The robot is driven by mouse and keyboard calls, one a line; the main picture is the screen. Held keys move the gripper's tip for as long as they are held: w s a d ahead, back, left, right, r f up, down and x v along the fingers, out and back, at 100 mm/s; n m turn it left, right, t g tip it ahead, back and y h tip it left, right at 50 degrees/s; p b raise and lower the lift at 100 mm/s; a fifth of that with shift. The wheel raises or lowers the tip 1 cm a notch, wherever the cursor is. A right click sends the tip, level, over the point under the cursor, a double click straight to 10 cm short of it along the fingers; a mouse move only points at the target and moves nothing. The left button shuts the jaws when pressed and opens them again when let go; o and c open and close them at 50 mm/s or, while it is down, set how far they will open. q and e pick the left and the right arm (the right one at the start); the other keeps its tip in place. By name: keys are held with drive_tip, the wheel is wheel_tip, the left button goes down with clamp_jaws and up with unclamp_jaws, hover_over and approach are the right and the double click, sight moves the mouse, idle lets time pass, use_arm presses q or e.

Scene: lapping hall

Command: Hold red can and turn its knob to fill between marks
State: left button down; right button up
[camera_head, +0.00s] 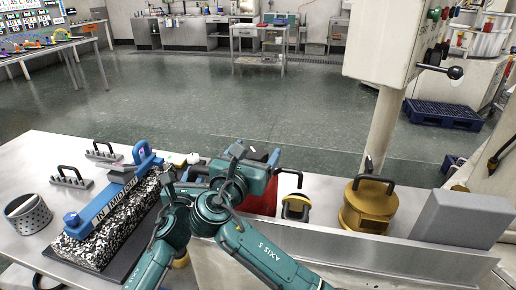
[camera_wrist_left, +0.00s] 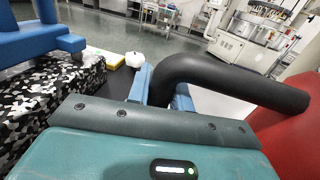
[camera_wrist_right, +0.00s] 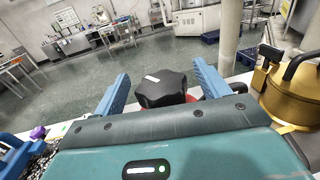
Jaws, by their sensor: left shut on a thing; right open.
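The red can (camera_head: 266,196) stands on the bench, mostly hidden behind my arms in the head view. It fills the right edge of the left wrist view (camera_wrist_left: 290,140). My left gripper (camera_wrist_left: 160,88) is shut on the can's black tube handle (camera_wrist_left: 235,75). The can's black lobed knob (camera_wrist_right: 163,90), with a white mark on top, is in the right wrist view, and a little red shows beneath it. My right gripper (camera_wrist_right: 163,80) is open, one blue finger on each side of the knob. The fill marks are hidden in all views.
A gold canister (camera_head: 366,208) and a grey block (camera_head: 463,218) stand to the right. A yellow-and-black item (camera_head: 296,207) is beside the can. At left are a speckled block (camera_head: 92,250) with a blue bar (camera_head: 108,207) and a perforated cup (camera_head: 27,214).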

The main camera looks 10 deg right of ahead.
drive_tip(key=shift+x, duration=1.05)
drive_tip(key=c, duration=1)
drive_tip(key=shift+s+d+m+g+h, duration=0.1)
drive_tip(key=shift+m+g+h, duration=0.65)
drive_tip(key=shift+h, duration=0.25)
drive_tip(key=o, duration=1)
drive_tip(key=v, duration=1.2)
